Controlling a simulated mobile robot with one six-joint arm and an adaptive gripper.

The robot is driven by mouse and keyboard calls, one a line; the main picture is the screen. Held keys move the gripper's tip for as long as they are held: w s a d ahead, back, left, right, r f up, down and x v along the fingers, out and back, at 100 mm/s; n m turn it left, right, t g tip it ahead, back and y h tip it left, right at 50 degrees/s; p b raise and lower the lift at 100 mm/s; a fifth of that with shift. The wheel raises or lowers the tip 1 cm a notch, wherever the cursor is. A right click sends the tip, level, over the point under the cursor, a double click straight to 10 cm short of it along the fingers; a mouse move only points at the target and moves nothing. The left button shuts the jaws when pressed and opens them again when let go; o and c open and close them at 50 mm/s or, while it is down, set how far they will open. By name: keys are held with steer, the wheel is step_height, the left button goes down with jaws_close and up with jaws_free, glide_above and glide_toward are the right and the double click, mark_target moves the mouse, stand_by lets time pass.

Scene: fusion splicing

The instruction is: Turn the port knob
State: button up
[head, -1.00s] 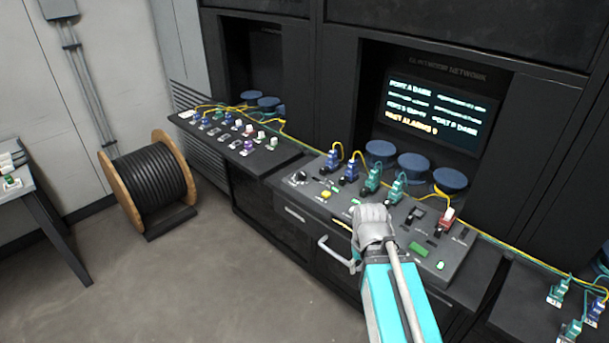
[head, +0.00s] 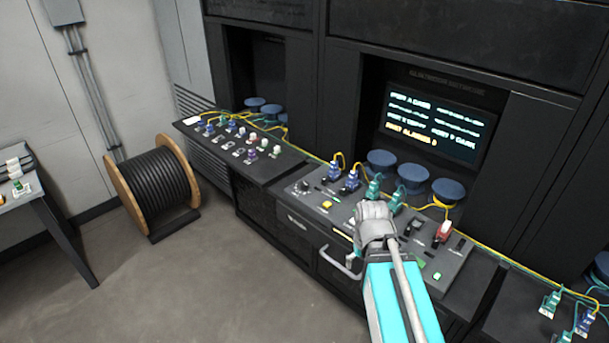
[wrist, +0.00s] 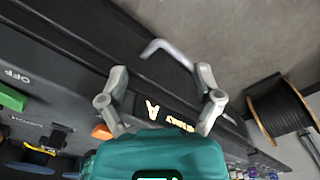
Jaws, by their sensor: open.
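A small round black knob (head: 302,187) with pale marks around it sits at the left end of the sloped control panel (head: 325,222); I take it as the port knob. My gripper (head: 376,213) is over the middle of this panel, to the right of the knob and apart from it. In the wrist view my gripper (wrist: 162,88) is open and empty, its two fingers spread above the panel's front strip. A small lit display (wrist: 165,114) with an "A" shows between and below the fingers. I cannot make out the knob in the wrist view.
Blue and green connectors with yellow cables stand along the panel's back, with a red connector (head: 443,232) at right. A yellow button (head: 326,206) is right of the knob. A drawer handle (head: 338,263) juts out in front. A cable reel (head: 155,187) stands left on open floor.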

step_height(320, 180, up, 10)
steer(key=w+r+n+p, duration=0.1)
steer(key=w+p, duration=0.2)
steer(key=p, duration=0.6)
step_height(320, 180, up, 6)
steer(key=f+n+p, duration=0.1)
steer(key=n+p, duration=0.5)
steer(key=n, duration=1.9)
glide_above(305, 183)
steer(key=shift+r, duration=0.25)
steer(key=shift+f+m, duration=0.1)
steer(key=shift+m, duration=0.2)
step_height(305, 183, down, 14)
steer(key=b, duration=1.3)
steer(key=shift+r+b, duration=0.2)
steer(key=shift+b, duration=0.1)
